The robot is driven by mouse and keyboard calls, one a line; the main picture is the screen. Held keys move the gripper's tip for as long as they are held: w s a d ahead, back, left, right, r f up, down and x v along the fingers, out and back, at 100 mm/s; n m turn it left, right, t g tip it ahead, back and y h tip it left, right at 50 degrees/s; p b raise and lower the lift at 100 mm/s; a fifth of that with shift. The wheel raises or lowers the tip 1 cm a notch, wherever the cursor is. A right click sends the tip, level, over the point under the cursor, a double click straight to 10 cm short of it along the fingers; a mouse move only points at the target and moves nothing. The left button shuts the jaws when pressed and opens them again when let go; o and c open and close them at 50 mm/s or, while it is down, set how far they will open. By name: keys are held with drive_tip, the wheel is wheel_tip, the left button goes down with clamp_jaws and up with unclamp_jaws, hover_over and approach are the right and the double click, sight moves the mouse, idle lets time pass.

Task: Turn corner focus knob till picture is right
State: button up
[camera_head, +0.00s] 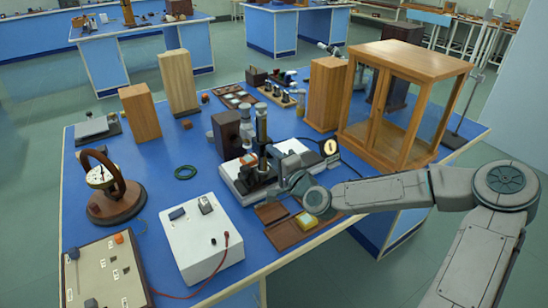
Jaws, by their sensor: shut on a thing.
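An instrument with a dark upright tube (261,124) stands on a pale base (232,178) near the middle of the blue bench. My gripper (272,170) comes in from the right, low at the front of this instrument. Its jaws are small and dark here and look closed at the instrument, on what seems to be its focus knob. The knob itself is hidden by the jaws and wrist. A small round disc with a glowing ring (331,147) stands right of the instrument; what picture it shows is too small to tell.
A wood-framed glass case (418,62) stands behind my arm. A white box (200,240) with a red lead, a brown ring-shaped instrument (115,207) and an open brown case (312,233) occupy the front. Bare blue bench (160,170) shows at left.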

idle(0.4)
drive_tip(key=o, duration=1)
drive_tip(key=shift+c, duration=0.2)
drive_tip(key=shift+d, duration=0.1)
drive_tip(key=b+v, duration=1.2)
drive_tip(key=v, duration=0.1)
drive_tip(key=shift+s+d, duration=0.25)
